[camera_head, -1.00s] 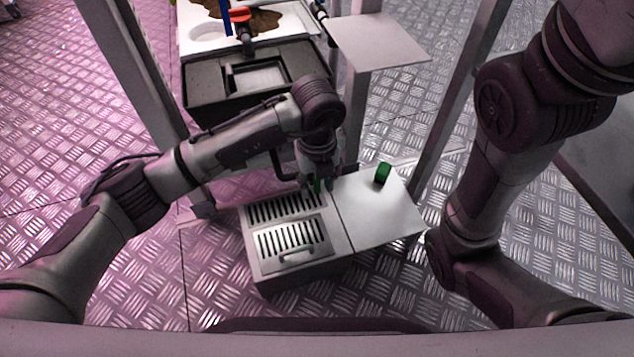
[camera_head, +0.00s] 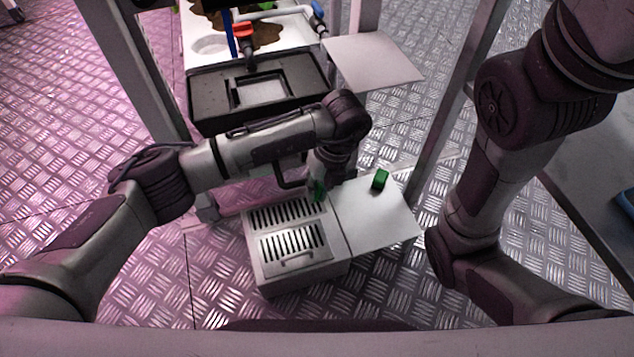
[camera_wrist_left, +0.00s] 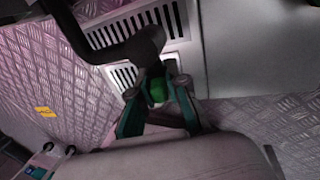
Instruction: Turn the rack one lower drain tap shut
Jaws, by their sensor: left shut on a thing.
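My left gripper (camera_head: 318,187) is low at the rack, just above the back of the slotted white drain box. In the left wrist view its teal fingers (camera_wrist_left: 157,88) are shut around a small green piece (camera_wrist_left: 157,91), which looks like the tap's handle. A dark curved pipe (camera_wrist_left: 140,47) runs down next to it. The tap's body and the handle's angle are mostly hidden by the fingers and my wrist. My right arm shows at the right, but its gripper is out of view.
The drain box (camera_head: 300,268) has slotted grates. A white panel (camera_head: 375,215) beside it bears a separate green block (camera_head: 380,179). Above are a black tray (camera_head: 205,100), a red-handled tap (camera_head: 243,31) and a grey plate (camera_head: 375,60). Rack posts stand on both sides.

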